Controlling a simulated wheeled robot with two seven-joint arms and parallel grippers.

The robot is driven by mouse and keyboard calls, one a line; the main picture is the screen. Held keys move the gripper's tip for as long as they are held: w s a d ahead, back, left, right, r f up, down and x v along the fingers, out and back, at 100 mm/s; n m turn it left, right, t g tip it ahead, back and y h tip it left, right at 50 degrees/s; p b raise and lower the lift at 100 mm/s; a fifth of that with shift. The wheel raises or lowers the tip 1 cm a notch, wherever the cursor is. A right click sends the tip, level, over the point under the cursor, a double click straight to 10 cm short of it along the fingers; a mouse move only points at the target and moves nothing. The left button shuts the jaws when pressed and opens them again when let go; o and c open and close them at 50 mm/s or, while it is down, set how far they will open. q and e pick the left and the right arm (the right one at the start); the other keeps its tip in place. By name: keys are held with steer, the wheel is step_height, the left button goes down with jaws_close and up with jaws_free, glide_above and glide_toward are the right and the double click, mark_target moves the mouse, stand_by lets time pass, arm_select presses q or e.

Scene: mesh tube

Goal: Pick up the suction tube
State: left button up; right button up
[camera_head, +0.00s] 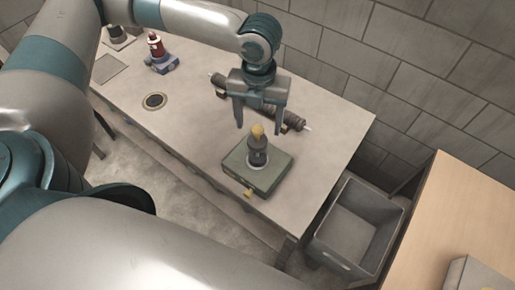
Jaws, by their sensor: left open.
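A long dark tube (293,121), which looks like the suction tube, lies on the grey table. It has a light tip at its right end, and its left end (217,80) shows beyond my gripper. My left gripper (259,120) points down with its two fingers apart and nothing visible between them. It covers the middle of the tube in this view; I cannot tell its exact height above the tube. My right gripper is not in view.
A green box-like base (272,175) with a dark, yellow-topped post (257,150) stands just in front of the gripper. A red and blue item (159,55) and a round disc (154,101) are further left. A grey bin (353,236) stands beyond the table's right edge.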

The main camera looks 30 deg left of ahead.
mark_target(257, 139)
arm_select(q)
steer(key=shift+s+f+p, duration=0.1)
steer(key=shift+f+p, duration=0.35)
step_height(257, 139, down, 3)
steer(key=shift+s+f+p, duration=0.1)
steer(key=shift+s+p, duration=0.05)
steer(key=shift+p, duration=0.55)
steer(key=shift+f, duration=0.55)
jaws_close()
steer(key=shift+r, duration=0.1)
